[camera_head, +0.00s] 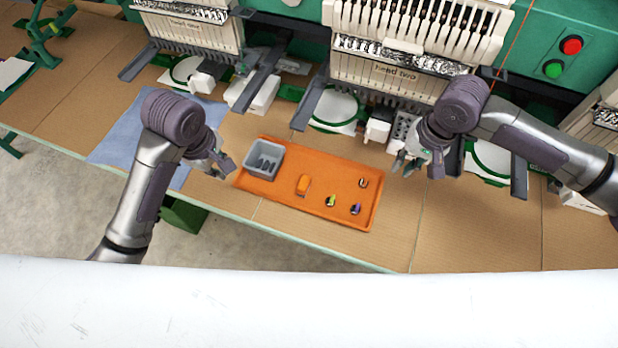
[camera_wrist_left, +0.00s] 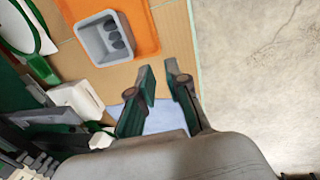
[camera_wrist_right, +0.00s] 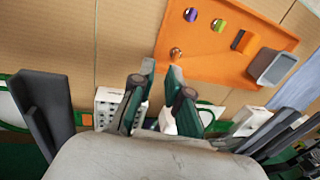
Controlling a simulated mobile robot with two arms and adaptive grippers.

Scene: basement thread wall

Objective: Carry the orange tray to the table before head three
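The orange tray (camera_head: 336,172) lies flat on the cardboard-coloured table in front of head two. It holds a grey bin (camera_head: 265,158) with dark pieces, an orange block (camera_head: 304,184) and several small spools (camera_head: 356,209). My left gripper (camera_head: 224,166) is open and empty just off the tray's left end; in the left wrist view, the tray (camera_wrist_left: 140,28) lies beyond its fingers. My right gripper (camera_head: 404,166) is open and empty off the right end; in the right wrist view, the tray (camera_wrist_right: 205,58) lies ahead and to the right. Neither gripper visibly touches it.
The table right of the tray (camera_head: 480,235) is bare. Embroidery heads, one labelled head two (camera_head: 395,75), stand along the back, with hoops (camera_head: 336,108) and grey arms reaching forward. A blue cloth (camera_head: 125,140) lies left. Red and green buttons (camera_head: 571,45) are at upper right.

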